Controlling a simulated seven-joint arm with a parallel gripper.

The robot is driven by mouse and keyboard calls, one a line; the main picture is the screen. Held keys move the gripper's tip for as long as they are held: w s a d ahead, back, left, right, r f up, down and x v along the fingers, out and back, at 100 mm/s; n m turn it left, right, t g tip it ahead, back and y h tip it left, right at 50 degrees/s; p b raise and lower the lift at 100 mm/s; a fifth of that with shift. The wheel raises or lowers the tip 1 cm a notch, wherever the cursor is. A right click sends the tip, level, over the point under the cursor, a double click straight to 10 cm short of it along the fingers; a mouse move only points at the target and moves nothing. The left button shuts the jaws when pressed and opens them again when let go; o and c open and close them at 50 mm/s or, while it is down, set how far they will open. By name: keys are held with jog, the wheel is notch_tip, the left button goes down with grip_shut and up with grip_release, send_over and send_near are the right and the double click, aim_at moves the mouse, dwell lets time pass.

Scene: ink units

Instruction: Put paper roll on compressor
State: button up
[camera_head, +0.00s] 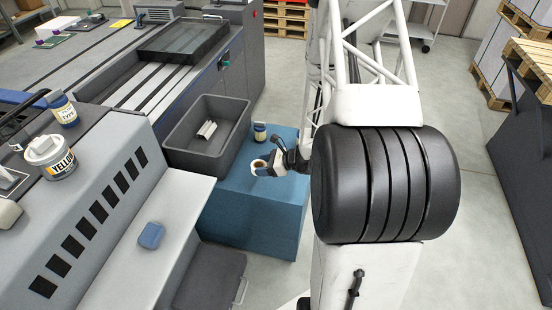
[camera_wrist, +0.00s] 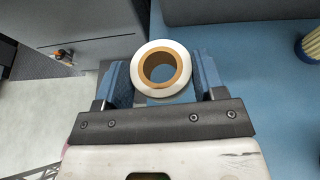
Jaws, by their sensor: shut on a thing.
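The paper roll (camera_wrist: 142,86) is a short white ring with a brown core, seen end-on in the wrist view between two blue fingers. My gripper (camera_wrist: 162,82) is shut on it. In the head view the roll (camera_head: 258,164) and my gripper (camera_head: 265,171) are over the left part of the blue block (camera_head: 255,205). I cannot tell whether the roll touches the block's top. No thing is clearly marked as the compressor. A large grey machine with a pale front ledge (camera_head: 150,225) stands at the left, with a blue object (camera_head: 151,235) on the ledge.
A dark grey open bin (camera_head: 175,140) with pale pieces inside stands left of the roll. A small jar (camera_head: 260,131) stands at the block's back edge.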

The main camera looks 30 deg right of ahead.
jog(key=shift+m+t+h, duration=0.4)
jog(key=shift+m, duration=0.1)
jog(key=s+d+f, duration=0.2)
jog(key=f, duration=0.1)
jog(key=s+d+f, duration=0.1)
jog(key=d+f, duration=0.1)
jog(key=shift+d, duration=0.1)
jog(key=shift+w, duration=0.15)
jog(key=w+d, duration=0.1)
jog(key=w, duration=0.4)
jog(key=w+d+f, duration=0.1)
jog(key=w+d, duration=0.1)
jog(key=w, duration=0.3)
jog(key=w+d, duration=0.2)
jog(key=w, duration=0.3)
jog(key=shift+d+f, duration=0.15)
jog(key=shift+f, duration=0.05)
jog(key=shift+f, duration=0.15)
jog(key=shift+f, duration=1.6)
jog(key=shift+s+f, duration=0.1)
jog(key=o, duration=0.9)
